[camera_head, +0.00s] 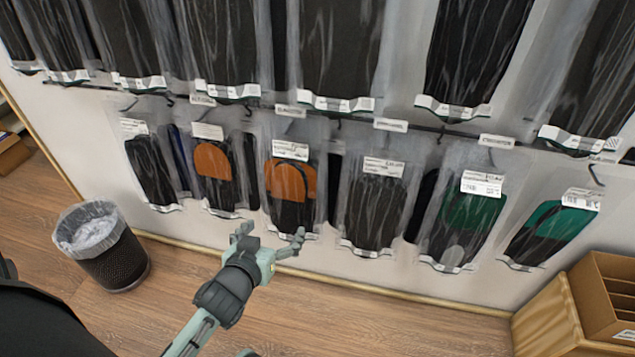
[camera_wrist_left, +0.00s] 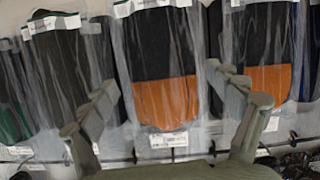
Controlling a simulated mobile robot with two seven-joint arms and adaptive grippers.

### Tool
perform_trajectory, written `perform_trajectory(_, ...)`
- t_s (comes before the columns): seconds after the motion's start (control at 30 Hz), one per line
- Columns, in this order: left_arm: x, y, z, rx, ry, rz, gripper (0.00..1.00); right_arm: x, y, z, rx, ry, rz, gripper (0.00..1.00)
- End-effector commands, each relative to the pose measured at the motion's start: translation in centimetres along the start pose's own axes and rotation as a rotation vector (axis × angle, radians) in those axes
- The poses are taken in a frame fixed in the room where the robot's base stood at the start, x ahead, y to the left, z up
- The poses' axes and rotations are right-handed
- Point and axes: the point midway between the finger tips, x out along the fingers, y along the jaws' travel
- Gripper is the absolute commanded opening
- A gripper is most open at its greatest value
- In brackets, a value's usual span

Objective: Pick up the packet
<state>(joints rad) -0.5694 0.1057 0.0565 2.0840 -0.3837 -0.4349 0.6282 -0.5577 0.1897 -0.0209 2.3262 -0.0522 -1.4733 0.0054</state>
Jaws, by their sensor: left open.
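Several clear packets with dark insoles hang on the wall, and the task does not say which one is meant. A packet with an orange patch and white label (camera_head: 290,182) hangs just above my left gripper (camera_head: 270,238). The gripper is open and empty, its fingers spread below the packet's lower edge. In the left wrist view, which looks inverted, an orange-and-black packet (camera_wrist_left: 165,98) shows between the two open fingers (camera_wrist_left: 172,97). I cannot tell whether they touch it. My right gripper is not in view.
Another orange packet (camera_head: 214,164) hangs to the left, a black packet (camera_head: 372,208) to the right, and green-patched packets (camera_head: 466,220) farther right. A mesh bin (camera_head: 118,262) stands on the floor at left. Cardboard boxes (camera_head: 604,300) stand at lower right.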

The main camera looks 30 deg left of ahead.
Motion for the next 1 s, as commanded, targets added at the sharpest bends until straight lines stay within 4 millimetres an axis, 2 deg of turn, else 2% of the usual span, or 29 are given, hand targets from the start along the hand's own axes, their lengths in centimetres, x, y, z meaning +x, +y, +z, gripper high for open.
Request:
perform_trajectory(0.17,0.7,0.3,-0.9,-0.019,0.042,0.016,0.89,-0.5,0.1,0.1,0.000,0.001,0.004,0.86)
perform_trajectory(0.7,7.5,-0.1,-0.3,-0.018,0.039,0.016,0.89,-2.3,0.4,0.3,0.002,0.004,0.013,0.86)
perform_trajectory(0.97,7.8,-0.1,-0.3,-0.018,0.038,0.015,0.89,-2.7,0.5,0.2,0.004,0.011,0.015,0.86)
perform_trajectory(1.0,7.8,-0.1,-0.3,-0.018,0.038,0.015,0.87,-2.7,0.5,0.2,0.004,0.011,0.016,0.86)
